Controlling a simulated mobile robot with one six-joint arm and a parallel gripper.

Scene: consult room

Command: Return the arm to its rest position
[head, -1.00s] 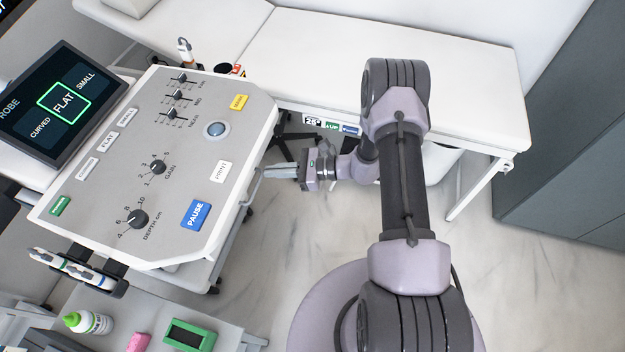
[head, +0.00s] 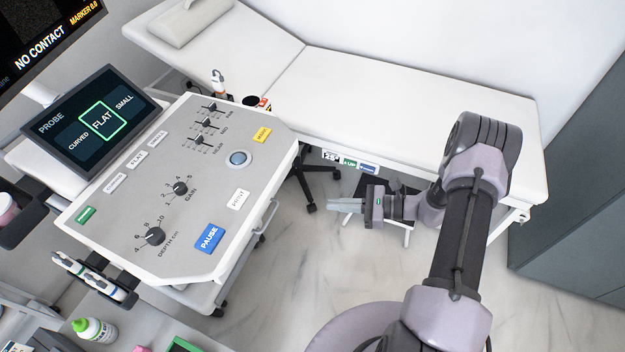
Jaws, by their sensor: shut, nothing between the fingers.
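My arm stands at the right of the head view, bent, with its upper joint in front of the white examination couch. My gripper (head: 345,204) points left, shut and empty, over the floor between the console and the couch. It touches nothing that I can see. The ultrasound console (head: 150,215) is to its left, with a clear gap between the fingertips and the console's right edge.
The white couch (head: 430,90) runs behind my arm, with a stool base (head: 312,182) under it. A dark grey cabinet (head: 580,200) stands at the right. A green-capped bottle (head: 95,329) is at bottom left. Marble floor (head: 290,270) lies open.

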